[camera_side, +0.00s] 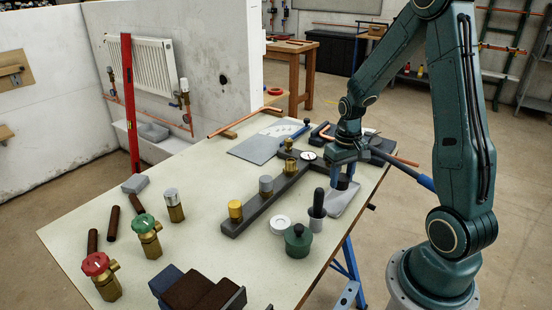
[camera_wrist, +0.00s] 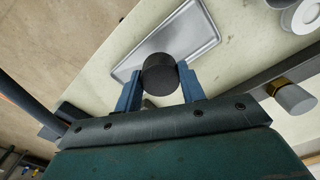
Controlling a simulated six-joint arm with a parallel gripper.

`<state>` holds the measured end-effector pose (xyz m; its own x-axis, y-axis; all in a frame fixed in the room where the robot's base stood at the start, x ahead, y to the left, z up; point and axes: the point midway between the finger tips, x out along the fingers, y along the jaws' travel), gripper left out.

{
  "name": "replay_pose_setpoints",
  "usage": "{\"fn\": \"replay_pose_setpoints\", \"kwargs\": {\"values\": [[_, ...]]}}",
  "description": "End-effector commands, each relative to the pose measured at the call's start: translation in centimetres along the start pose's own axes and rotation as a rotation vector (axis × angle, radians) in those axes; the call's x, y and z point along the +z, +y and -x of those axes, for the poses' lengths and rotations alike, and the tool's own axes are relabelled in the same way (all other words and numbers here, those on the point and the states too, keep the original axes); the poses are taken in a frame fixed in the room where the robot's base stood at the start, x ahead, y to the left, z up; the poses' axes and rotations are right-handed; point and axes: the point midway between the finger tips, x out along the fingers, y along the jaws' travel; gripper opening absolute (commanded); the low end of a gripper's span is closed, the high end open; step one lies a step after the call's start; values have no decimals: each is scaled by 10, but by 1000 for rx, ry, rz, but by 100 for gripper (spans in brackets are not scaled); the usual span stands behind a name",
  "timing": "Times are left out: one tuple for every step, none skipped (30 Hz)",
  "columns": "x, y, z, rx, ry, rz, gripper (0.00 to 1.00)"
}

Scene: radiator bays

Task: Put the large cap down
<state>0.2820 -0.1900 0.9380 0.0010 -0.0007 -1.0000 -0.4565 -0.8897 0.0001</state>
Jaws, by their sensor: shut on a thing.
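The large cap, a black round cylinder (camera_wrist: 160,73), sits between the two blue fingers of my gripper (camera_wrist: 159,88) in the wrist view. My gripper is shut on it. In the side view my gripper (camera_side: 344,174) points down at the right part of the bench, with the dark cap (camera_side: 343,183) below its fingers. A shallow grey tray (camera_side: 345,202) lies under and beside the cap. The tray also shows in the wrist view (camera_wrist: 203,38), where the cap overlaps its near end. I cannot tell whether the cap touches the tray.
A dark rail (camera_side: 255,214) with yellow, grey and brass-coloured fittings runs left of my gripper. Valves (camera_side: 150,240) stand at the left.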

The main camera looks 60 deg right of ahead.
Motion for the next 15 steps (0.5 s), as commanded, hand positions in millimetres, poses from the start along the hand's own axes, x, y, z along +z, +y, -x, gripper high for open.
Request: {"fn": "replay_pose_setpoints", "kwargs": {"values": [[1, 0, -4, 0, -2, 0, 10], [1, 0, -6, 0, -4, 0, 10], [1, 0, -10, -1, -5, 0, 10], [1, 0, -13, -1, -4, 0, 10], [1, 0, -16, -1, -4, 0, 10], [1, 0, -20, -1, -5, 0, 10], [1, 0, -23, 0, -4, 0, 10], [1, 0, -26, 0, -4, 0, 10], [1, 0, -29, 0, -4, 0, 10], [1, 0, -31, 0, -3, 0, 10], [0, 0, -33, 0, -3, 0, 10], [1, 0, -34, 0, -2, 0, 10], [1, 0, -35, 0, -2, 0, 10], [0, 0, -35, 0, -2, 0, 10], [0, 0, -35, 0, -1, 0, 10]]}}
